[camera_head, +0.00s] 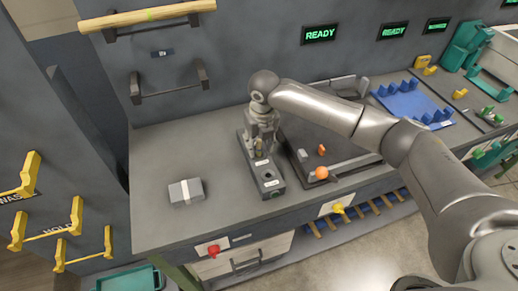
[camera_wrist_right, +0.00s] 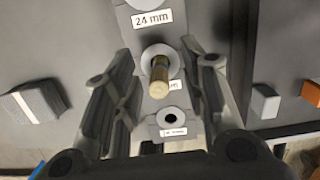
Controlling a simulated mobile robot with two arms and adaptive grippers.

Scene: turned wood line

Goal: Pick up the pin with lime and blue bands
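A brownish-gold pin (camera_wrist_right: 160,76) stands in the middle hole of a grey gauge block (camera_wrist_right: 172,131). I cannot make out lime or blue bands on it. In the head view the pin (camera_head: 259,149) shows small below my right gripper (camera_head: 262,138), above the same block (camera_head: 268,180). In the wrist view my right gripper (camera_wrist_right: 158,95) is open, with one finger on each side of the pin, apart from it. The block's near hole is empty, and a "24 mm" label shows at its far part. My left gripper is not in view.
A grey box with a pale band (camera_head: 186,192) lies left of the block. Right of it, a dark tray (camera_head: 305,172) holds small orange pieces and an orange ball (camera_head: 321,173). A blue tray (camera_head: 408,104) is further right. The bench front left is clear.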

